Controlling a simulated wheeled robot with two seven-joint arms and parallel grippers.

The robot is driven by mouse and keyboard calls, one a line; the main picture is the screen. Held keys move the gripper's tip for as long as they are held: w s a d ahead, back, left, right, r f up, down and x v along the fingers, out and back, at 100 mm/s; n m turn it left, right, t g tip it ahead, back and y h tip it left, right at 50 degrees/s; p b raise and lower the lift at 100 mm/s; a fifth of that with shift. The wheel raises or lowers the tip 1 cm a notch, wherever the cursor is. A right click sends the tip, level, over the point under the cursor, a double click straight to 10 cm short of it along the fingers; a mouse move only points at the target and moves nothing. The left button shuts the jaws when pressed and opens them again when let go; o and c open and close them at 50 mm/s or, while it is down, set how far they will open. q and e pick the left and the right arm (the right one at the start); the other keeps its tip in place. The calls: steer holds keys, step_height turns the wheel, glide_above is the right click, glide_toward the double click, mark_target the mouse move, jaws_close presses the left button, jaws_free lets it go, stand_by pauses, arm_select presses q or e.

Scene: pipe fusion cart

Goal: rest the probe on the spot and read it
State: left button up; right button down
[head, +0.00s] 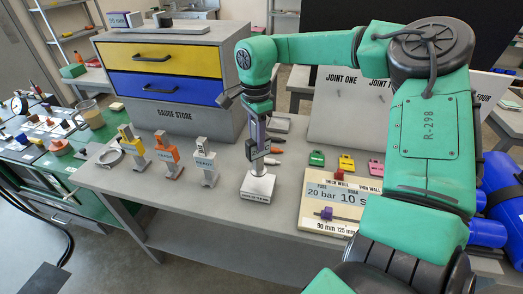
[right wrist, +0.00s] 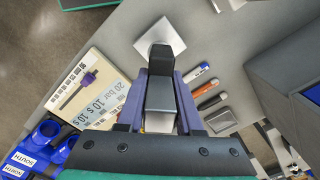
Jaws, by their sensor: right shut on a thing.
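My right gripper (head: 258,150) comes down over the bench and is shut on a dark grey probe (right wrist: 160,95). In the right wrist view the probe sits between my two purple fingers (right wrist: 161,105), with its black end pointing at a pale square block (right wrist: 170,38). In the head view this labelled block (head: 258,187) lies on the bench right below the gripper. The probe's lower end is at or just over the block's top; I cannot tell whether they touch. No reading is legible. My left gripper is out of view.
Yellow (head: 133,146), orange (head: 167,152) and grey (head: 204,163) upright tools stand left of the block. The gauge store (head: 160,113) is behind them. A settings board (head: 334,205) lies to the right, with small coloured pieces (head: 346,164) behind it. Pens (right wrist: 209,88) lie close by.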

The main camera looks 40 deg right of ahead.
steer(key=shift+r+p, duration=0.45)
steer(key=shift+r, duration=0.5)
stand_by(0.6)
